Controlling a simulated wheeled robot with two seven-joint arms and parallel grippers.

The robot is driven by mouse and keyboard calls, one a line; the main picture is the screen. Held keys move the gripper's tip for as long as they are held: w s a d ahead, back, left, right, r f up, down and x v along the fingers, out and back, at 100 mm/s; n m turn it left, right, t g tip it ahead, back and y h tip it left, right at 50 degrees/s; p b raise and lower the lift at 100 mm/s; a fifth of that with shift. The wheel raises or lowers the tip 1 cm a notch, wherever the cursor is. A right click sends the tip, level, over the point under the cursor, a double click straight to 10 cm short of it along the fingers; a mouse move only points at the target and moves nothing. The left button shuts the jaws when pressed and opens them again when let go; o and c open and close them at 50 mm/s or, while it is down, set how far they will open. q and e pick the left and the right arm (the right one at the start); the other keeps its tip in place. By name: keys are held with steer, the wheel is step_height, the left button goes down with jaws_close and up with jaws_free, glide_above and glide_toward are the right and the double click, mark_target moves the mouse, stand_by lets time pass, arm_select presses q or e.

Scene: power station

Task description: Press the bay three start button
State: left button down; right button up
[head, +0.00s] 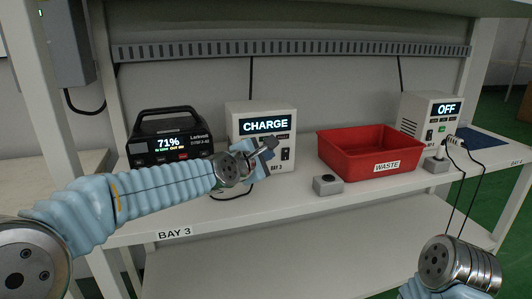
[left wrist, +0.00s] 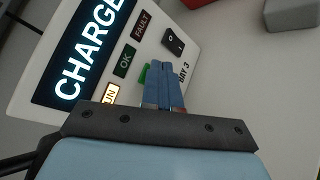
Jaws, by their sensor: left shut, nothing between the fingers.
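The bay three charger (head: 260,111) is a white box on the bench with a display reading CHARGE; it fills the upper left of the left wrist view (left wrist: 135,20). My left gripper (head: 267,145) is in front of its panel, shut and empty. In the left wrist view its blue fingers (left wrist: 165,70) lie over a green button (left wrist: 144,74), which is partly hidden behind them. I cannot tell whether the fingertips touch it. A lamp ending in "UN" (left wrist: 111,95) is lit amber; the OK (left wrist: 125,60) and FAULT (left wrist: 141,25) lamps are dark.
A small grey box (head: 327,185) and a red WASTE bin (head: 345,157) stand to the right. A second charger reading OFF (head: 426,112) is at the far right.

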arm_select(q)
steer(key=shift+s, duration=0.1)
steer(key=shift+s+d, duration=0.15)
steer(key=shift+s, duration=0.25)
steer(key=shift+s+p, duration=0.1)
steer(key=shift+p, duration=0.2)
steer(key=s, duration=0.1)
steer(key=s+d+p, duration=0.1)
steer(key=s+p, duration=0.1)
steer(key=s, duration=0.1)
steer(key=shift+s+d+r, duration=0.1)
steer(key=shift+d+r, duration=0.05)
steer(key=shift+d, duration=0.15)
steer(key=shift+s+d+p, duration=0.15)
steer(key=shift+s+p, duration=0.15)
steer(key=shift+s, duration=0.4)
